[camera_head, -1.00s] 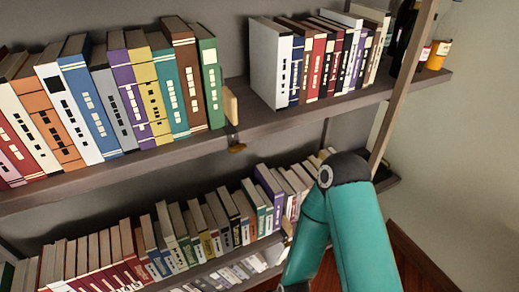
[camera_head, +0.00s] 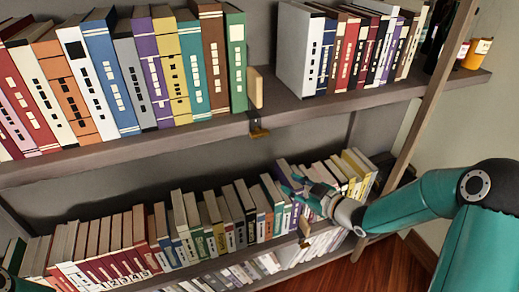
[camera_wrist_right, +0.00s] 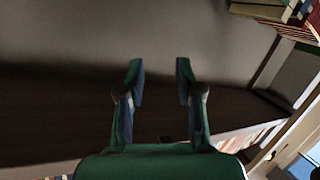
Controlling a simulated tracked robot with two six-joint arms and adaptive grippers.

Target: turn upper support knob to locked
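The upper support knob (camera_head: 259,132) is a small brass-coloured piece on a dark bracket at the front edge of the upper shelf (camera_head: 190,137), below the wooden bookend (camera_head: 255,88). How it is turned is too small to tell. My right gripper (camera_head: 288,184) is teal and grey, in front of the lower row of books, below and right of the knob and apart from it. In the right wrist view its two fingers (camera_wrist_right: 160,72) are spread with nothing between them. I cannot make out the knob there. My left gripper is not in view.
Books (camera_head: 150,75) fill the upper shelf left of the bookend, and another group (camera_head: 350,48) stands to its right. The lower shelf holds a long row of books (camera_head: 220,220) and a lower knob (camera_head: 304,244). A wooden upright (camera_head: 425,105) bounds the right side.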

